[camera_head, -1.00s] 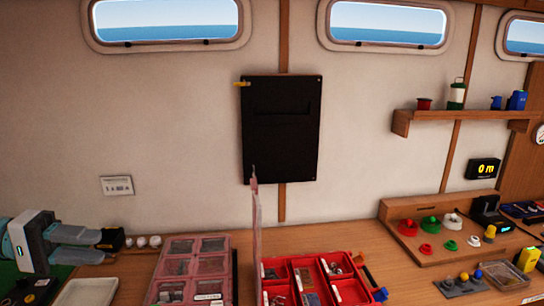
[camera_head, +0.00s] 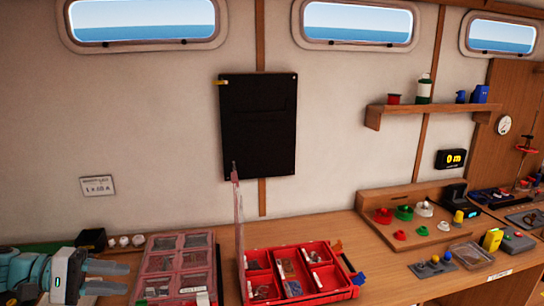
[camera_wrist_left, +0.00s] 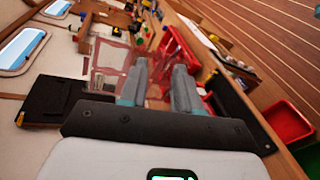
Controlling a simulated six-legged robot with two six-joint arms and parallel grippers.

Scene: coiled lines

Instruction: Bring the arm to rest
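My left gripper (camera_head: 129,277) comes in from the lower left in the head view. Its two grey fingers point right, just left of the clear-lidded case (camera_head: 138,296). The fingers are apart with nothing between them. In the left wrist view the gripper (camera_wrist_left: 160,66) also shows a gap between its fingers, with the tilted scene behind. The right gripper is not in view.
An open red compartment box (camera_head: 346,292) with its lid raised stands on the wooden desk. A wooden rack (camera_head: 372,203) with coloured parts is further right. A black panel (camera_head: 258,130) hangs on the wall.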

